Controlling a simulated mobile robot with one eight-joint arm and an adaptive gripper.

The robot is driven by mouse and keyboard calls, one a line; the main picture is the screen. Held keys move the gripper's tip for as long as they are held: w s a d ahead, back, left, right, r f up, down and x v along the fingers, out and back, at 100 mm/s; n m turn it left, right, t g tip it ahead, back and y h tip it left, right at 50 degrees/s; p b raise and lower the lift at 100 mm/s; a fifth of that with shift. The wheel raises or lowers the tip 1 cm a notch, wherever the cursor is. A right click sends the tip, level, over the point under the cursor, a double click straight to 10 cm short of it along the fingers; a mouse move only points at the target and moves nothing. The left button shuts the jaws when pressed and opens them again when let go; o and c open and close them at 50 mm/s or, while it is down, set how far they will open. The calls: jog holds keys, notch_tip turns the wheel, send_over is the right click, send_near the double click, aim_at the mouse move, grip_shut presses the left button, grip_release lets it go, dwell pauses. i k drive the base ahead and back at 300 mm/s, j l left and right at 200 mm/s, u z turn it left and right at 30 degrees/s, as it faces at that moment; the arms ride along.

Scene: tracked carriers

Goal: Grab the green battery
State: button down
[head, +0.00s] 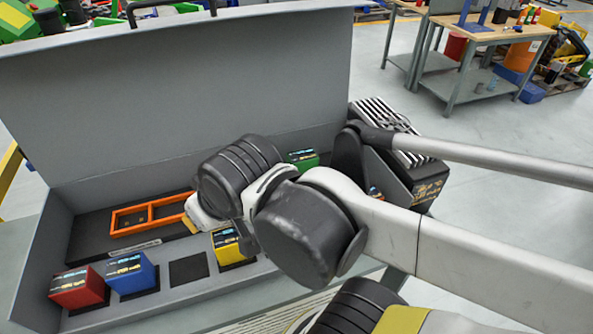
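The green battery (303,158) shows only in part, behind my arm, toward the back right of the grey open case (55,240). Its lower part is hidden by my arm's joints. My gripper (191,224) is at the left end of the arm, over the middle of the case near the orange frame. It is apart from the green battery, to its left in the picture. Its fingers are too small and hidden to tell whether they are open or shut.
A red battery (78,290), a blue battery (131,273) and a yellow battery (228,247) stand along the case's front. An empty dark square (188,268) lies between blue and yellow. An orange frame (148,214) lies behind them. The raised lid (180,100) walls off the back.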

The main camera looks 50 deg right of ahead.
aim_at(305, 158)
jog(key=z, duration=1.4)
jog(key=k+j+u, duration=0.25)
jog(key=u, duration=0.15)
jog(key=k+j+u, duration=0.3)
jog(key=u, duration=0.15)
jog(key=j, duration=0.05)
